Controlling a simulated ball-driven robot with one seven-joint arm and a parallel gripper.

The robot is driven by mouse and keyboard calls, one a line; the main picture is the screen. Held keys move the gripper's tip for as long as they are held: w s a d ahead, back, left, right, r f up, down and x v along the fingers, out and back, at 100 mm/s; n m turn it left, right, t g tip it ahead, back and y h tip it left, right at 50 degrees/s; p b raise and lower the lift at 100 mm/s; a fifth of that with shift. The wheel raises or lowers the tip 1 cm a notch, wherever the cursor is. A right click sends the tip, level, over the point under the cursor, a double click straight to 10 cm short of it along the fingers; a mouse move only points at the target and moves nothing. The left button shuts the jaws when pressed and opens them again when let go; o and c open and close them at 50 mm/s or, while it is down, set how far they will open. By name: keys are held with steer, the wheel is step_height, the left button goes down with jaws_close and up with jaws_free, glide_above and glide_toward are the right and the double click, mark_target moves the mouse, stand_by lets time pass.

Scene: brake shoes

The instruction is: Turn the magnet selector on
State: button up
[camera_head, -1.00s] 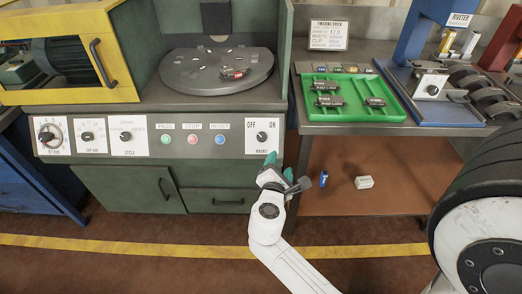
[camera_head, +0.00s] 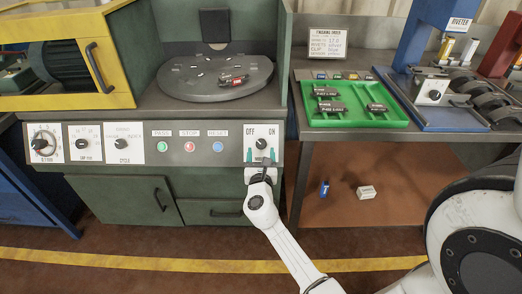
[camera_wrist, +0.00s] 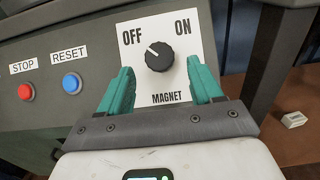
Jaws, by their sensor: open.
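The magnet selector (camera_wrist: 159,56) is a round black knob on a white plate (camera_wrist: 183,84) marked OFF, ON and MAGNET. Its pale pointer mark points up and left, toward OFF. In the head view the selector (camera_head: 261,143) is at the right end of the grey-green machine's front panel. My gripper (camera_wrist: 160,68) is open, with one teal finger to the left of the knob and one to the right. Both fingertips appear apart from the knob, with gaps on each side. In the head view my gripper (camera_head: 261,155) is just below the knob and covers the plate's lower part.
The red stop button (camera_wrist: 26,92) and blue reset button (camera_wrist: 72,81) are left of my gripper. A round turntable (camera_head: 205,92) holding a brake shoe (camera_head: 233,80) is above the panel. A green tray (camera_head: 385,118) with several parts sits on the right bench.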

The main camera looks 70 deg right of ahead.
mark_target(261, 143)
steer(key=shift+x, duration=1.4)
steer(key=c, duration=1.1)
steer(key=shift+o, duration=0.2)
